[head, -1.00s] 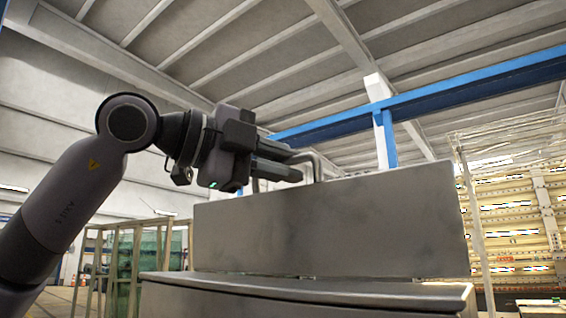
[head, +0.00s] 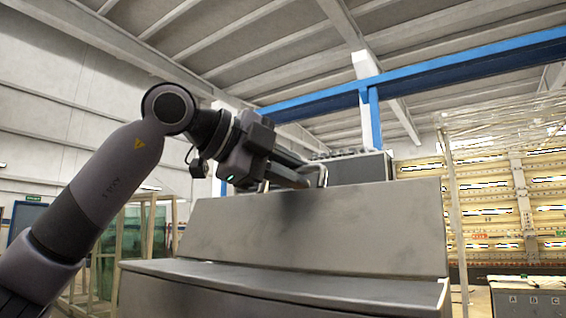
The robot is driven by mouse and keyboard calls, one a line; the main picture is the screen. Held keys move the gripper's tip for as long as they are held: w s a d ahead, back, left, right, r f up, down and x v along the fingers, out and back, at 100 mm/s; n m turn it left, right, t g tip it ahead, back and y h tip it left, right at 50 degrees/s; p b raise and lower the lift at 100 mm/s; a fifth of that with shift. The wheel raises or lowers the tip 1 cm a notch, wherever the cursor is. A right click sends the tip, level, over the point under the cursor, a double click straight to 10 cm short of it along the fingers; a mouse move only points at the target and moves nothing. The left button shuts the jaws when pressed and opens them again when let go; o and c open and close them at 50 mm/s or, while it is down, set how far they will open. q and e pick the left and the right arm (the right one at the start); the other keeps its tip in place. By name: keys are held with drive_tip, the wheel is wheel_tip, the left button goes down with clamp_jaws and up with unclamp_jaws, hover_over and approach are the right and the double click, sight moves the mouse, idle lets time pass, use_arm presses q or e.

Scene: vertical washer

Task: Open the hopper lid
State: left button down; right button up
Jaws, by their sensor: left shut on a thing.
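The hopper lid (head: 330,230) is a flat grey metal panel on top of the washer body (head: 270,282). It leans back from a lower front edge. A bent metal handle (head: 322,177) shows at its top edge. My left gripper (head: 305,180) reaches in from the left above the lid and is shut on the handle. The fingers partly hide the handle. My right gripper is not in view.
A dark grey box-shaped unit (head: 360,167) shows behind the lid. Glass panes in a wooden frame (head: 125,245) stand at the left.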

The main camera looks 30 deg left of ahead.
use_arm(q)
drive_tip(key=shift+w+f, duration=0.3)
drive_tip(key=shift+w, duration=0.25)
